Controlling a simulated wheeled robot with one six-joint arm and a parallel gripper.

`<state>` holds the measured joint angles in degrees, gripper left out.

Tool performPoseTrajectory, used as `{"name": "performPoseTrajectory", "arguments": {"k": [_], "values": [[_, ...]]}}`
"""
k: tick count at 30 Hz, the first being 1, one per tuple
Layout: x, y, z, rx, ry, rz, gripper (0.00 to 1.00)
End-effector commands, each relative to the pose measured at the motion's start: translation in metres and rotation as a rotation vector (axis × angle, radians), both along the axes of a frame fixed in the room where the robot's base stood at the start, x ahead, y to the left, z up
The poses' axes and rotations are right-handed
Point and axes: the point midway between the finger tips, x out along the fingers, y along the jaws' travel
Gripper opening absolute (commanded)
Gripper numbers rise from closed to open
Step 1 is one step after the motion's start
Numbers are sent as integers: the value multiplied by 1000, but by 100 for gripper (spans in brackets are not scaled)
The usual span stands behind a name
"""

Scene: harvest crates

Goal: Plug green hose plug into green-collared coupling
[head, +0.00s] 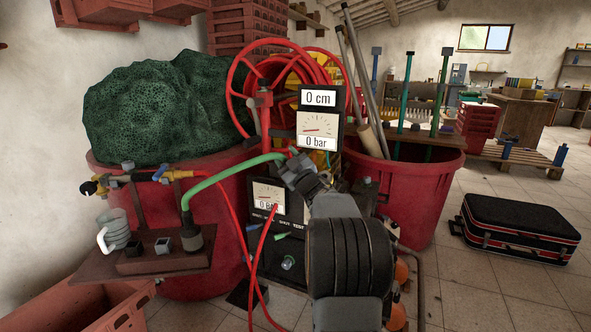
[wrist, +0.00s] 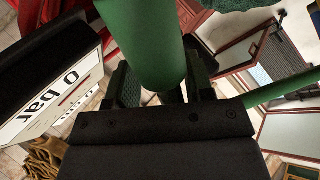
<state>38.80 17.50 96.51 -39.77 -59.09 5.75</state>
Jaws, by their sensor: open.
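The green hose (head: 215,178) rises from a dark socket (head: 198,240) on the left shelf and arcs right to my gripper (head: 292,160), beside the gauge post. In the wrist view a thick green cylinder (wrist: 146,40) runs between the two fingers of my gripper (wrist: 160,78). The fingers are open around it, and I cannot tell whether either touches it. The plug's tip is hidden. A small round fitting with a pale greenish rim (head: 287,262) sits low on the dark panel; I cannot tell whether it is the green-collared coupling.
A display reading 0 cm (head: 319,98) stands above a 0 bar gauge (head: 317,130), close to my gripper. Red hoses (head: 258,262) hang in front of the panel. The shelf (head: 150,265) holds a clear jug (head: 114,230). A black suitcase (head: 520,228) lies on the right floor.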

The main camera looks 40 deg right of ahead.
Motion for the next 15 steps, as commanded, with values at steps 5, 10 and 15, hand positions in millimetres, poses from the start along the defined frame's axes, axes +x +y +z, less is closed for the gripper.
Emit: {"name": "performPoseTrajectory", "arguments": {"k": [5,10,15], "values": [[-28,0,-10,0,1,-3,48],[-61,1,-24,2,2,-4,48],[-90,2,-36,0,0,-4,48]]}}
